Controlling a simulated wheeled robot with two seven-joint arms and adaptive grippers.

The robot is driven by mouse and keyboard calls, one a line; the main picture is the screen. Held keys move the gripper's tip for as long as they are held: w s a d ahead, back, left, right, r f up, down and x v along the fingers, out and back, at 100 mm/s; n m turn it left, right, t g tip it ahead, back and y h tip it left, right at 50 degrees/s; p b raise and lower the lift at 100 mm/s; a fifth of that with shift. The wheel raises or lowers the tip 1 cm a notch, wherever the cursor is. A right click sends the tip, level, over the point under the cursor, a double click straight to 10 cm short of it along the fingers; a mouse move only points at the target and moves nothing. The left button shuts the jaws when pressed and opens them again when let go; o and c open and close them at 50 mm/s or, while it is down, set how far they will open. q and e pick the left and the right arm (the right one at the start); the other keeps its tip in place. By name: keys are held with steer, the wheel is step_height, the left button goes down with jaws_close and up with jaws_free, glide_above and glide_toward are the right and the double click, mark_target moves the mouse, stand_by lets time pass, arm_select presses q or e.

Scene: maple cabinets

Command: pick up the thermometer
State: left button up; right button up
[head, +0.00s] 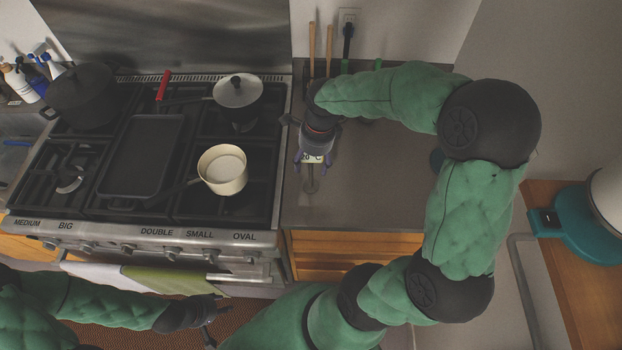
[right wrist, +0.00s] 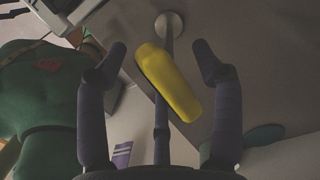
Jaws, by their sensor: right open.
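The thermometer (right wrist: 168,82) appears as a yellow, rounded bar between the fingers of my right gripper (right wrist: 165,62) in the right wrist view. The fingers are open, one on each side, with visible gaps. A thin stem and a round pale disc (right wrist: 168,24) show beyond it; I cannot tell if they belong to it. In the head view my right gripper (head: 313,160) points down over the grey counter, with a pale yellow piece of the thermometer (head: 312,158) between its fingers. My left gripper (head: 212,318) is low in the head view, empty, its fingers apart.
The stove (head: 180,215) left of the counter (head: 350,205) holds a cream saucepan (head: 222,169), a lidded pan (head: 238,91), a griddle (head: 141,155) and a black pot (head: 85,95). Wooden-handled utensils (head: 312,48) stand at the back wall. The counter front is clear.

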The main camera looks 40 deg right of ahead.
jaws_close()
stand_by(0.4)
